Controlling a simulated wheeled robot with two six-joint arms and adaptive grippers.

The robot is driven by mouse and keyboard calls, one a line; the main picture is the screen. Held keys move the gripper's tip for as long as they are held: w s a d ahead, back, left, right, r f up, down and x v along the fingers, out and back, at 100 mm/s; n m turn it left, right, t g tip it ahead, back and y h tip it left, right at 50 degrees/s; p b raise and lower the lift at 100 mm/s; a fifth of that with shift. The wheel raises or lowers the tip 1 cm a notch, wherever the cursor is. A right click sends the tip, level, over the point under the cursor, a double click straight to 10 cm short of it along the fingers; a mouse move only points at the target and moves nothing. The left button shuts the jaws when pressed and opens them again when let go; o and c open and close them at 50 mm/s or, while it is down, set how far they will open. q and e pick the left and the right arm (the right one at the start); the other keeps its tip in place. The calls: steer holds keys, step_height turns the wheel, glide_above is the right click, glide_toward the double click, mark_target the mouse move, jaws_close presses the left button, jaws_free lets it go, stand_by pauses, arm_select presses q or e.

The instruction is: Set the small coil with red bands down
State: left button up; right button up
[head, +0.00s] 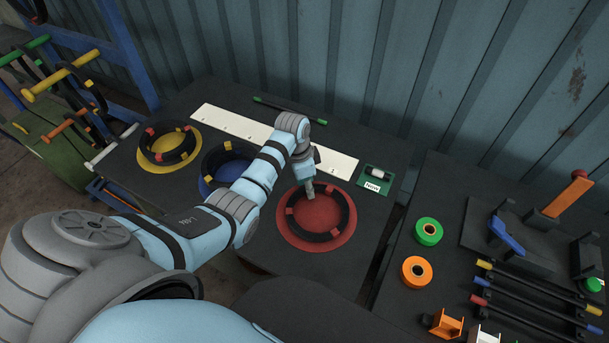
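The small black coil with red bands (322,237) lies flat, or very nearly so, over the red disc (318,246) on the dark table. I cannot tell whether it touches the disc. My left gripper (311,194) points down at the coil's far rim, near its top left part. Its fingertips are small and partly merged with the rim, so I cannot tell whether they are shut on it. My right gripper is not in view.
Other coils lie at the yellow disc (184,156) and the blue disc (206,188), the latter partly behind my arm. A white strip (233,124) runs behind. A side table (443,260) holds rolls and tools.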

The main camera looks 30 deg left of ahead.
arm_select(q)
step_height(320, 180, up, 12)
steer(key=s+a+p, duration=0.1)
steer(key=shift+a+f, duration=0.2)
